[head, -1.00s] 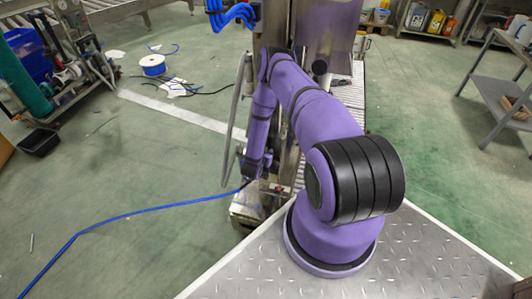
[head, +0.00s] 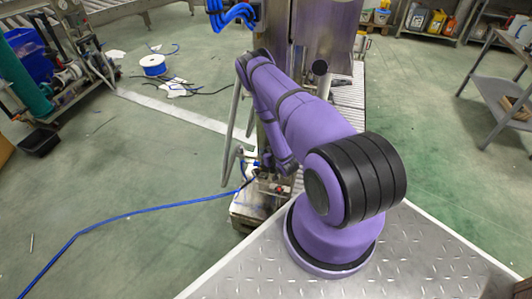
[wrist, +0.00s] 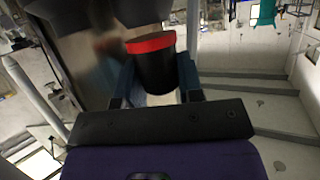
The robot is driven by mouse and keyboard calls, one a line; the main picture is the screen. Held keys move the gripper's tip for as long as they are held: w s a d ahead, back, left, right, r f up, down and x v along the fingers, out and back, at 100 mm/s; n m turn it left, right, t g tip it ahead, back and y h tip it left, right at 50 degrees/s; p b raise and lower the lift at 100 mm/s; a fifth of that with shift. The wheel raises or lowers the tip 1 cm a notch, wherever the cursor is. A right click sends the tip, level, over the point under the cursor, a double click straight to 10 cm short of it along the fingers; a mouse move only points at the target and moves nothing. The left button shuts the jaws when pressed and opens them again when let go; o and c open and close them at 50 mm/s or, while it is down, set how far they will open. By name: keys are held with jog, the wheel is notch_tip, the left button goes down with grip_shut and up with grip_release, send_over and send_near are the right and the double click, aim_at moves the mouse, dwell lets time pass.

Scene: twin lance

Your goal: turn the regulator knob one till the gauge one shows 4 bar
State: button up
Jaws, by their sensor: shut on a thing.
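A black cylindrical knob with a red band (wrist: 156,66) is in the middle of the wrist view, below a larger dark body. I take it to be the regulator knob; no label is readable. My gripper (wrist: 155,82) is shut on it, with one blue-grey finger on each side. In the head view the arm reaches down to the metal machine beyond the plate, and the fingers are hidden there. No gauge face or needle can be made out in either view, so the pressure is not readable.
The machine's low base (head: 249,208) stands just beyond my tread-plate deck. A blue hose (head: 130,214) runs over the floor from it to the left. A grey table (head: 497,95) stands at the right. The green floor between is largely clear.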

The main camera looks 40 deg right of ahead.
jog(key=shift+n+y, duration=2)
jog(key=shift+y, duration=0.6)
jog(key=o, duration=0.9)
jog(key=shift+s+r, duration=0.1)
